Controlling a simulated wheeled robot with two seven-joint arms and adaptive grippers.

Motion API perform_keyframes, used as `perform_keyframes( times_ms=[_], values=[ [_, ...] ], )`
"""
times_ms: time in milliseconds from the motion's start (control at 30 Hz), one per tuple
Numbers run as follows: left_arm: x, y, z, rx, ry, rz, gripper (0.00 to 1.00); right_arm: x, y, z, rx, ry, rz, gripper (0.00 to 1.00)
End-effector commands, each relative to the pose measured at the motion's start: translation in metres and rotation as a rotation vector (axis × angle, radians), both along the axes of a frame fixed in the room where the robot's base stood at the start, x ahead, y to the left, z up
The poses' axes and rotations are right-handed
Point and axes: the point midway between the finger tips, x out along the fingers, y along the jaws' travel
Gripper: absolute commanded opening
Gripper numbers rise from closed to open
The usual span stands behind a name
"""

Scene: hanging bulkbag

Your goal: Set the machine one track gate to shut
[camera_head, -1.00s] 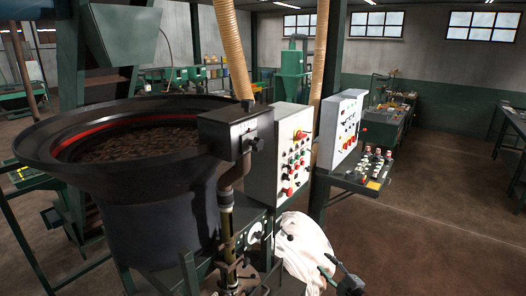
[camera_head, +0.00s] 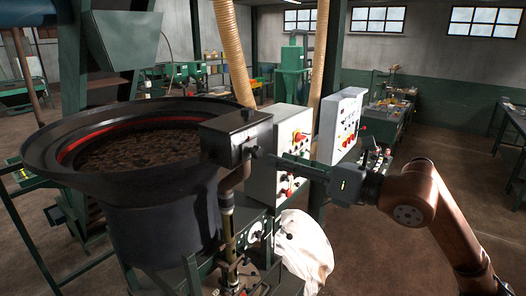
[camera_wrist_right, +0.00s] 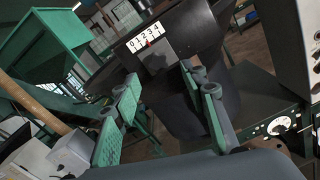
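A dark box (camera_head: 236,137) is mounted at the right rim of the big black bowl (camera_head: 120,205), with a round dark knob (camera_head: 257,152) on its right side. In the right wrist view a white scale plate (camera_wrist_right: 147,37) marked 0 to 4 shows by the bowl, with a small red mark near its middle. I cannot tell for certain which part is the track gate or its setting. My right gripper (camera_head: 282,163) points left at the knob side of the box, close to it. In the wrist view its two green-padded fingers (camera_wrist_right: 160,78) are apart with nothing between them. My left gripper is out of view.
A white control box (camera_head: 291,135) with coloured buttons stands just behind my right gripper, and a second panel (camera_head: 343,118) is farther right. A beige hose (camera_head: 233,50) rises behind the dark box. Open floor lies to the right.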

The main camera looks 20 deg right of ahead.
Motion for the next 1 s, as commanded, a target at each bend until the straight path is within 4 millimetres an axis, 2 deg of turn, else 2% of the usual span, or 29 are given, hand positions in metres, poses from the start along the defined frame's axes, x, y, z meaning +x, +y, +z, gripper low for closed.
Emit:
perform_keyframes(
  times_ms=[200,400,767,1000],
  values=[
    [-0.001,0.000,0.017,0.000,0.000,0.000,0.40,0.027,0.023,0.004,0.003,-0.001,0.005,0.40],
    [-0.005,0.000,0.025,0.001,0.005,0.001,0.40,0.046,0.036,0.003,0.004,0.000,0.003,0.40],
    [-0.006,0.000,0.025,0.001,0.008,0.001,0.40,0.051,0.040,0.000,0.004,0.002,0.003,0.40],
    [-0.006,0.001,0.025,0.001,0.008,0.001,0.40,0.051,0.040,0.000,0.004,0.002,0.003,0.24]
  ],
)
